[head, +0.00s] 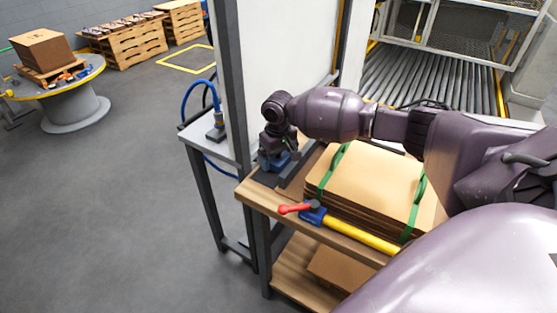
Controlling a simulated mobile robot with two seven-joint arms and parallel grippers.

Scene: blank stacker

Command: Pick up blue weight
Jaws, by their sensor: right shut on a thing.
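The blue weight (270,162) is a small dark blue block at the far left corner of the wooden workbench (255,195). My right gripper (276,151) is directly above it, pointing down. Its jaws are shut on the weight, though the fingers are small and partly hidden. I cannot tell whether the weight touches the bench top. My left gripper is not in view.
A strapped cardboard stack (370,185) lies right of the weight. A strapping tool (312,213) with red and yellow handles lies in front. A metal stand (196,140) with a blue hose is at left. A white panel (285,60) rises behind.

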